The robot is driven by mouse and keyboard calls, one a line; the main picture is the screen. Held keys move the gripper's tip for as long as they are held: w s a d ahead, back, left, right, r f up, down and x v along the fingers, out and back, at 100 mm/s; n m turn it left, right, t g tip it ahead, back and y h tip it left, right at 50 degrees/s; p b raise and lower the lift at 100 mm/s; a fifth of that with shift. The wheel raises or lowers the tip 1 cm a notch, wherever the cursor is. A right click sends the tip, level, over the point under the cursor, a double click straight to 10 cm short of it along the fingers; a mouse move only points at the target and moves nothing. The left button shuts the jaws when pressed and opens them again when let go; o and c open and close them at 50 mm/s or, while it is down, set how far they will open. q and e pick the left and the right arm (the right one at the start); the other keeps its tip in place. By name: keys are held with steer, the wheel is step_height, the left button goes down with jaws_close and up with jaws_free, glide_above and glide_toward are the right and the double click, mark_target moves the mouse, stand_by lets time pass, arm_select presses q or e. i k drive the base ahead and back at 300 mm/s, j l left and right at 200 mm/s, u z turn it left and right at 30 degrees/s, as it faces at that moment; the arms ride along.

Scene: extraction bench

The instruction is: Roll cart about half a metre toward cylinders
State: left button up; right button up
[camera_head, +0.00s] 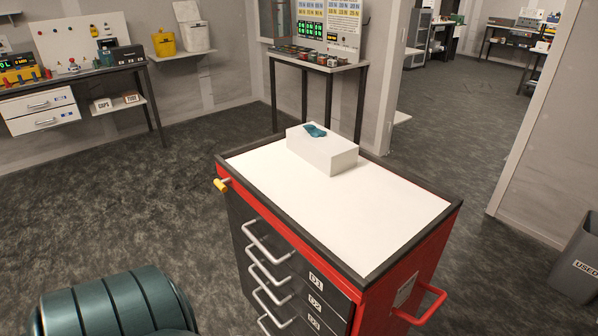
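The cart (340,213) is a red tool cart with a white top, a dark rim and dark drawers with pale bar handles, labelled D1, D2 and D3. A red push handle (425,306) sticks out at its near right side, and a yellow-tipped knob (221,184) sits at its left corner. A white box (335,155) with a teal item on top stands at the far end of the cart top. No cylinders can be made out. Neither of my grippers is in view.
Open dark floor (120,205) lies left of the cart. A bench (75,80) with drawers stands at the back left, and a small table (318,62) at the back wall. A doorway opens behind right. A grey bin (578,262) stands at the right edge. A dark green ribbed cylindrical shape (115,305) fills the bottom left.

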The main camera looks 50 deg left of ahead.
mark_target(375, 229)
steer(key=j+z, duration=0.2)
steer(key=j, duration=0.65)
steer(key=j+z, duration=0.15)
steer(key=j, duration=0.7)
steer(key=k+j+z, duration=0.2)
steer(key=j, duration=0.6)
steer(key=i, duration=0.05)
